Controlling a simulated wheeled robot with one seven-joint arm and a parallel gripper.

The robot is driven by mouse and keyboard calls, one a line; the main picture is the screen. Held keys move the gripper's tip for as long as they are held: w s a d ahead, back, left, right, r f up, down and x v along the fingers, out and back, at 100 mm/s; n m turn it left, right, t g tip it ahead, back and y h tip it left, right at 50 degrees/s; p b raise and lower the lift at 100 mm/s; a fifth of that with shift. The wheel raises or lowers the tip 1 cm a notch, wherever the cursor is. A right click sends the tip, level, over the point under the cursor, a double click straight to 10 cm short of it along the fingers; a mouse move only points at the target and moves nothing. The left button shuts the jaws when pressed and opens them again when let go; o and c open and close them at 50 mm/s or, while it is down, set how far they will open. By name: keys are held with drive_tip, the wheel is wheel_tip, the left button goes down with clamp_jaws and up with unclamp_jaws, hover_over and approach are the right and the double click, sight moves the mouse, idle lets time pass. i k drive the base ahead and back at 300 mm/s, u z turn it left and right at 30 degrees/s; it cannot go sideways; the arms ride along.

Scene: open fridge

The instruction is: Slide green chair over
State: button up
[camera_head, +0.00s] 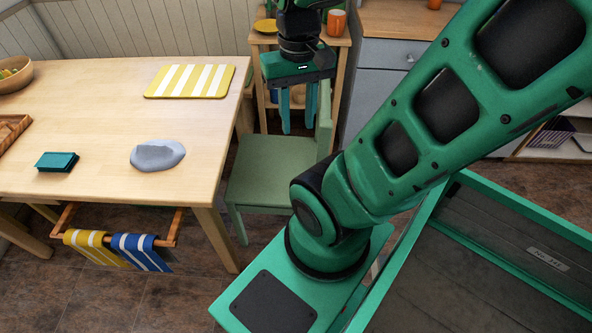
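The green chair (262,168) stands at the right end of the wooden table, its seat facing the table. Its upright backrest (325,118) is on the right side of the seat, and my arm hides part of its right side and legs. My gripper (298,130) points down over the far part of the chair, just left of the backrest in the picture. Its two teal fingers are apart with nothing seen between them. I cannot tell whether the right finger touches the backrest.
The wooden table (105,105) fills the left, bearing a striped mat (190,81), a grey stone-like object (158,155) and a teal box (57,162). Towels (140,252) hang from a rail below. A small shelf with an orange mug (337,22) stands behind my gripper.

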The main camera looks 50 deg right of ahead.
sight(264, 168)
drive_tip(key=z, duration=2.05)
drive_tip(key=k, duration=0.7)
drive_tip(key=u, duration=0.75)
drive_tip(key=i, duration=1.05)
drive_tip(key=u, duration=0.05)
